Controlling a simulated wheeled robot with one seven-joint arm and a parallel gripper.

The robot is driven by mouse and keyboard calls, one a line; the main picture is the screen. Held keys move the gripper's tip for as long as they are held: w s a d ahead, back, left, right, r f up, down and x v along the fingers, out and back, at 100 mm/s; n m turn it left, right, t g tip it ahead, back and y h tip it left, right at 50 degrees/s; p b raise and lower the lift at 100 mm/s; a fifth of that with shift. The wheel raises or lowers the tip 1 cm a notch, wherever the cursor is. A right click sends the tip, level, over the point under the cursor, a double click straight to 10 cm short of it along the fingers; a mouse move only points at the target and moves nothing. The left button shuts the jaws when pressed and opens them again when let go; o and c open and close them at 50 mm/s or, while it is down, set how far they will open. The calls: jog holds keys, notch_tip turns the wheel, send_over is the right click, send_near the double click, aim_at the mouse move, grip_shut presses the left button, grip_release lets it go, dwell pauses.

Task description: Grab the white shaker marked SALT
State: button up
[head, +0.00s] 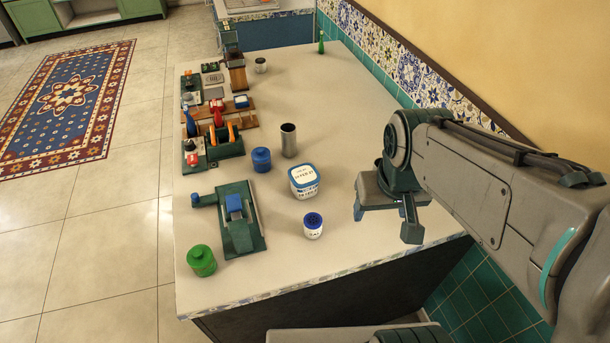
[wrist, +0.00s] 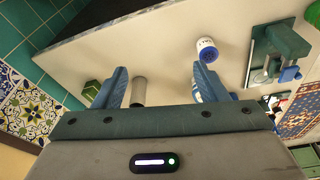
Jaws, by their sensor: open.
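The salt shaker (head: 313,227) is a small white cylinder with a blue top, standing upright near the counter's front edge in the head view. Its side lettering is only partly readable. It also shows in the wrist view (wrist: 206,49), just beyond the tip of the right-hand finger. My gripper (head: 385,218) is open and empty, above the counter to the right of the shaker and apart from it. Both blue fingers show spread apart in the wrist view (wrist: 160,82).
A white tub with a blue rim (head: 304,181) stands just behind the shaker. A blue jar (head: 261,160), a metal cylinder (head: 288,140), a green jar (head: 202,260) and a green device (head: 240,220) stand nearby. The tiled wall (head: 410,72) borders the right.

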jog(key=w+a+n+g+p, duration=0.2)
jog(key=w+a+n+p, duration=0.25)
jog(key=w, duration=0.25)
jog(key=n+g+p, duration=0.2)
jog(key=n+p, duration=0.2)
jog(key=n, duration=0.1)
send_near(312, 219)
jog(key=shift+h, duration=0.4)
jog(key=f, duration=0.2)
jog(key=s+f, duration=0.1)
jog(key=f, duration=0.2)
jog(key=shift+s+a+f, duration=0.1)
jog(key=shift+a+f, duration=0.1)
jog(key=shift+s+d+f+p, duration=0.15)
jog(key=shift+f+p, duration=0.2)
jog(key=shift+f, duration=0.65)
jog(key=shift+w+d+f+p, duration=0.1)
jog(key=shift+f+p, duration=0.25)
jog(key=shift+f, duration=0.6)
jog(key=shift+s+d+f+p, duration=0.15)
jog(key=shift+f+p, duration=0.2)
jog(key=shift+f, duration=0.65)
jog(key=shift+w, duration=0.1)
jog(key=c, duration=1.1)
